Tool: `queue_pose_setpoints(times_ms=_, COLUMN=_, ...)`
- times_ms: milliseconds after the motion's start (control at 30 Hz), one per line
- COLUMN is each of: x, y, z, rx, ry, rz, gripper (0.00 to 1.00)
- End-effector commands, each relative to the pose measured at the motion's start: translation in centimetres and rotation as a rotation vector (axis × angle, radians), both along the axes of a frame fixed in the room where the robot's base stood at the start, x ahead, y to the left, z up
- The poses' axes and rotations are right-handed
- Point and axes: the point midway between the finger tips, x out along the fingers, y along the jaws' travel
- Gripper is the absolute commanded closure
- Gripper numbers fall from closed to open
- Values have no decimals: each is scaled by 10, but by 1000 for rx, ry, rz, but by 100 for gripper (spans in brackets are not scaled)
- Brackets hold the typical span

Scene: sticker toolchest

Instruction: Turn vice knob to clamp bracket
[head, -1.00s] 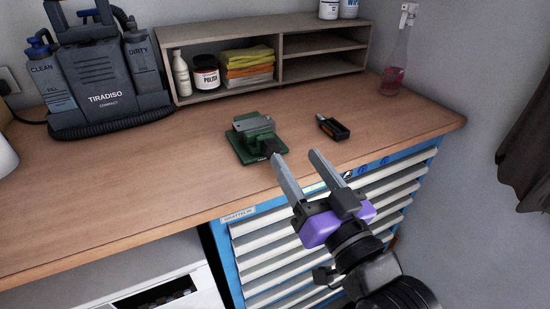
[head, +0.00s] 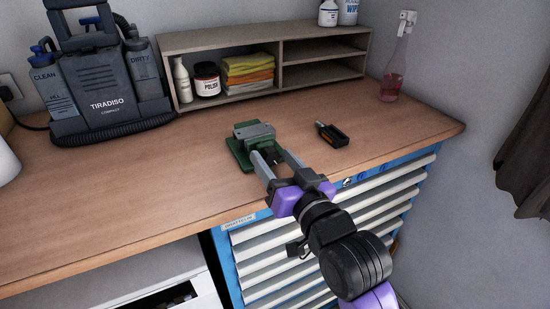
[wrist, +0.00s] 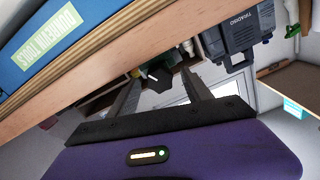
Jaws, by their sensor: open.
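The green vice (head: 241,155) stands on the wooden workbench, in the middle of the head view. A grey metal piece (head: 256,131), perhaps the bracket, lies at its top. My gripper (head: 271,153) is open, with its two fingers reaching over the bench's front edge to the near side of the vice. In the wrist view, a black knob (wrist: 158,76) shows between the tips of my open gripper (wrist: 161,75), with green vice parts (wrist: 166,58) behind it. The fingers appear to be on either side of the knob; I cannot tell whether they touch it.
A small black tool (head: 333,134) lies on the bench (head: 140,180) right of the vice. The blue drawer cabinet (head: 228,262) is below. A wooden shelf (head: 278,57) and a cleaning machine (head: 105,85) stand at the back.

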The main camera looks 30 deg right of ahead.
Motion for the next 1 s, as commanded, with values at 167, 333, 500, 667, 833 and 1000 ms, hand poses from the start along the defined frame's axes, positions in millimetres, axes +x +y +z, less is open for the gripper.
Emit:
queue_pose_setpoints(times_ms=167, x=2, y=0, z=0, rx=0, ry=0, rz=0, gripper=42)
queue_pose_setpoints(times_ms=333, x=2, y=0, z=0, rx=0, ry=0, rz=0, gripper=54)
queue_pose_setpoints(times_ms=500, x=2, y=0, z=0, rx=0, ry=0, rz=0, gripper=87)
queue_pose_setpoints(times_ms=667, x=2, y=0, z=0, rx=1, ry=0, rz=0, gripper=100)
queue_pose_setpoints(times_ms=833, x=2, y=0, z=0, rx=21, ry=1, rz=0, gripper=100)
queue_pose_setpoints(times_ms=1000, x=2, y=0, z=1, rx=88, ry=1, rz=0, gripper=100)
